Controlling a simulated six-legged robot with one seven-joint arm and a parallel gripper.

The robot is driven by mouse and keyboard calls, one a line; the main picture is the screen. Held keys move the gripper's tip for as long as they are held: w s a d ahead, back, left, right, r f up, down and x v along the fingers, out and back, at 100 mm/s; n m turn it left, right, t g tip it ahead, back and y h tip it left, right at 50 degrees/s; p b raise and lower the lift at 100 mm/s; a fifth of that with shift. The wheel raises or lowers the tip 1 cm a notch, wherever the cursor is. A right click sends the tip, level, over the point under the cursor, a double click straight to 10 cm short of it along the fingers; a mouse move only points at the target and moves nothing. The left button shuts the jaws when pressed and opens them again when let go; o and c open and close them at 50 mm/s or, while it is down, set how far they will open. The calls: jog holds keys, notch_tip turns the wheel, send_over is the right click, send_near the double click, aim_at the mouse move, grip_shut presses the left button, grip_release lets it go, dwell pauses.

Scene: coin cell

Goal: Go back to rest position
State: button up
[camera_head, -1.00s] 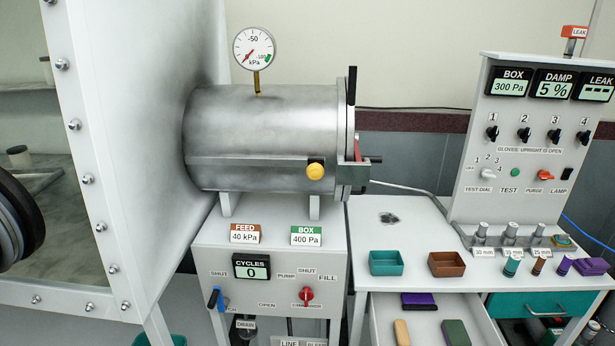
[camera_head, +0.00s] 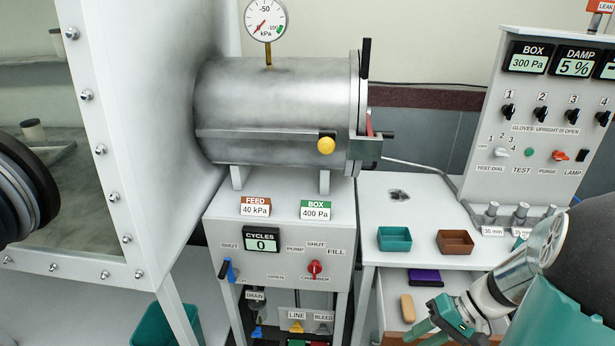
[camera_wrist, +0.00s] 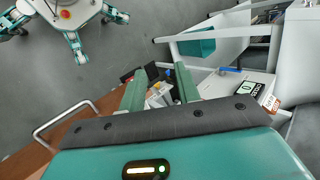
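My arm reaches in from the lower right of the head view. My gripper (camera_head: 424,334) is low at the bottom edge, in front of the open drawer, pointing down and left. In the wrist view its two green fingers (camera_wrist: 159,88) are apart, with nothing seen held between them. The valve panel of the feed stand shows beyond the fingertips, with the grey floor around it.
The open drawer (camera_head: 391,318) holds a tan block (camera_head: 407,307) and a purple item (camera_head: 425,276). Teal (camera_head: 395,240) and brown (camera_head: 455,243) trays stand on the bench above. The feed stand (camera_head: 222,208) and a teal bin (camera_head: 180,326) are left. Open floor (camera_wrist: 150,40) shows in the wrist view.

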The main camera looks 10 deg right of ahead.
jog(key=s+a+r+n+t+h, duration=0.2)
jog(key=a+r+h, duration=0.6)
jog(key=a+r, duration=0.7)
notch_tip(320, 180, up, 3)
jog(key=shift+a+r+n+t, duration=0.1)
jog(key=shift+a+n+t, duration=0.2)
jog(key=shift+n+t, duration=0.75)
jog(key=shift+d+m, duration=0.15)
jog(key=shift+m, duration=0.1)
